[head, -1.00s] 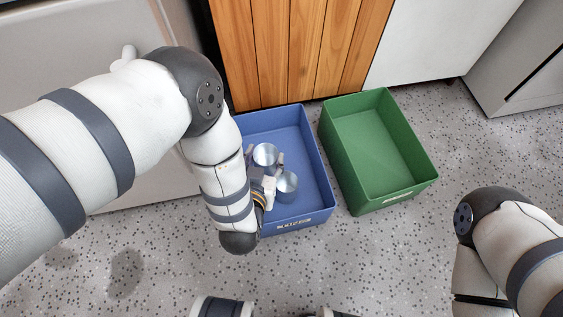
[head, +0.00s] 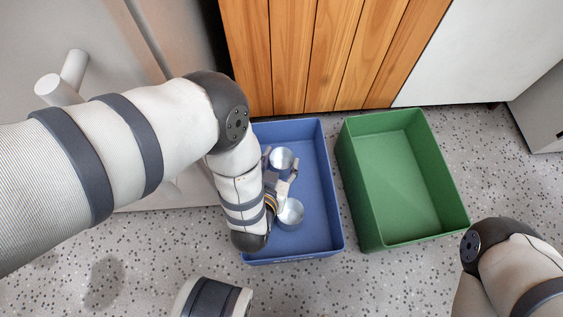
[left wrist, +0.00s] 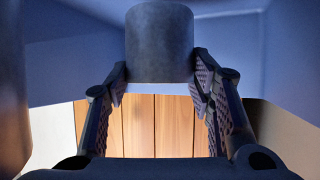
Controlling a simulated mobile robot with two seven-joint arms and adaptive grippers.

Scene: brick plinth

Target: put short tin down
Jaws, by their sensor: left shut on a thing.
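My left gripper (head: 280,164) reaches into the blue bin (head: 332,205) and is shut on a short grey metal tin (head: 281,157). In the left wrist view the tin (left wrist: 160,42) sits between the two fingertips (left wrist: 160,72), with blue bin walls around it. I cannot tell whether the tin touches the bin floor. A second, similar tin (head: 291,213) stands in the bin, nearer the front, beside my gripper. My right gripper is out of view; only part of that arm shows at the lower right.
An empty green bin (head: 463,216) stands to the right of the blue bin, with a narrow gap between. A wooden panel (head: 330,55) rises behind both. The right part of the blue bin is clear. Speckled floor lies in front.

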